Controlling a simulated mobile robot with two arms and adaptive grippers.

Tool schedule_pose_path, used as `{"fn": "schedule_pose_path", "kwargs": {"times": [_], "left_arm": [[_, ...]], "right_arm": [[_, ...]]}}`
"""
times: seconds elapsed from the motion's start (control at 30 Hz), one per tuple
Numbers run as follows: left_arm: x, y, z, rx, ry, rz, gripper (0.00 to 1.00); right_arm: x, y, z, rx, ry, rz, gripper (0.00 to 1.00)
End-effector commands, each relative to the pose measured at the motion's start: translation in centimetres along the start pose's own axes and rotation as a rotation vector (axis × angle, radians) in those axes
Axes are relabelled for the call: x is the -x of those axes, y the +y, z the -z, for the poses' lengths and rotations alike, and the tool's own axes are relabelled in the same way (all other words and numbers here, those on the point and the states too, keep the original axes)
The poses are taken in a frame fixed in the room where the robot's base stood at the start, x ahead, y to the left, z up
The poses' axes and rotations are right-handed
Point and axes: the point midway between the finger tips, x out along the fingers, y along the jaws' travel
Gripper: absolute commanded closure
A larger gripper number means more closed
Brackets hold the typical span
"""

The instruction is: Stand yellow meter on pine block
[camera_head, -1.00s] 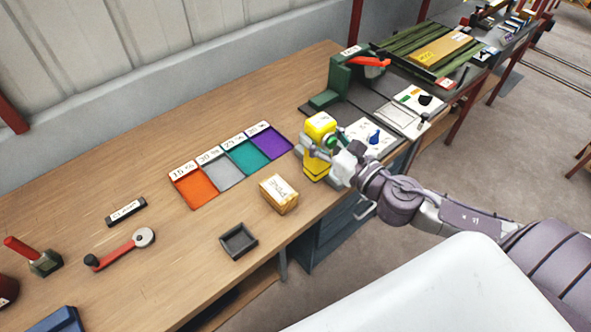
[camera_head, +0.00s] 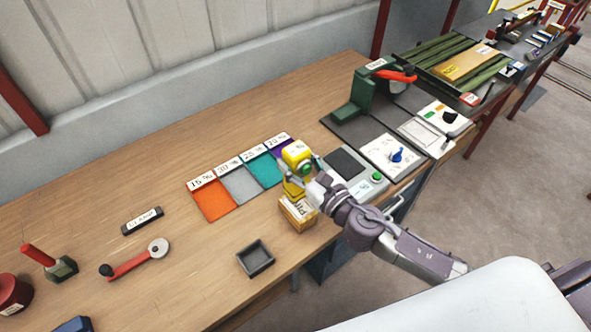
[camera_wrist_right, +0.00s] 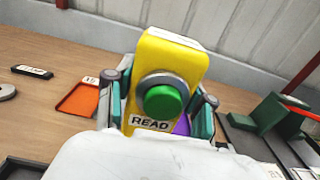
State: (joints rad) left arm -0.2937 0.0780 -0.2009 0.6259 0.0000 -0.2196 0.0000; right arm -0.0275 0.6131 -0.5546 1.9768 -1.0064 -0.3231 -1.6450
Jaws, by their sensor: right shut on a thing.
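The yellow meter (camera_head: 297,154), upright with a green button and a READ label, is held in my right gripper (camera_head: 298,174). In the right wrist view the meter (camera_wrist_right: 175,57) fills the space between the two fingers of the gripper (camera_wrist_right: 160,103), which is shut on it. The pine block (camera_head: 297,214) lies on the bench directly below the meter in the head view. The meter's lower end overlaps the block's top edge there; whether they touch I cannot tell. The block is hidden in the wrist view. My left gripper is out of view.
Colored trays, orange (camera_head: 214,203) to purple, lie behind the block. A small dark square tray (camera_head: 255,259) is in front, to the left. A grey device with a dark pad (camera_head: 347,163) and the green press (camera_head: 367,92) stand to the right.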

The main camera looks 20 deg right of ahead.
Motion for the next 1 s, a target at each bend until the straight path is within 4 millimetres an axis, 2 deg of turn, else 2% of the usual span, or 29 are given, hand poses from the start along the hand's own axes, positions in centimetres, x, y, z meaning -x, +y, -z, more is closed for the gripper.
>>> {"fn": "schedule_pose_path", "kwargs": {"times": [0.1, 0.3, 0.47, 0.77, 0.8, 0.9, 1.0], "left_arm": [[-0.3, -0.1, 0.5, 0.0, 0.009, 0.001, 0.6], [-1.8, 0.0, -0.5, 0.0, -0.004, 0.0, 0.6], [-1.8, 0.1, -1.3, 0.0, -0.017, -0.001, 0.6], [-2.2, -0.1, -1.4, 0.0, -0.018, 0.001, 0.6], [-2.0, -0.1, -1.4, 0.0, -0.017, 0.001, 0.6], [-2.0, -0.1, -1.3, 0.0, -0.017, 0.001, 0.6], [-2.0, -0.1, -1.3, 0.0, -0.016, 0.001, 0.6]], "right_arm": [[-0.3, 0.2, 0.8, -0.002, -0.001, 0.0, 0.92], [-0.3, 0.2, 3.9, -0.004, 0.0, 0.002, 0.92], [-0.3, 0.1, 4.2, -0.001, 0.0, 0.0, 0.92], [-0.3, 0.1, 4.6, 0.0, 0.0, 0.0, 0.92], [-0.2, 0.1, 4.5, 0.0, 0.001, 0.0, 0.4], [-0.2, 0.1, 4.5, 0.0, 0.001, 0.0, 0.23], [-0.2, 0.1, 4.5, 0.0, 0.001, 0.0, 0.21]]}}
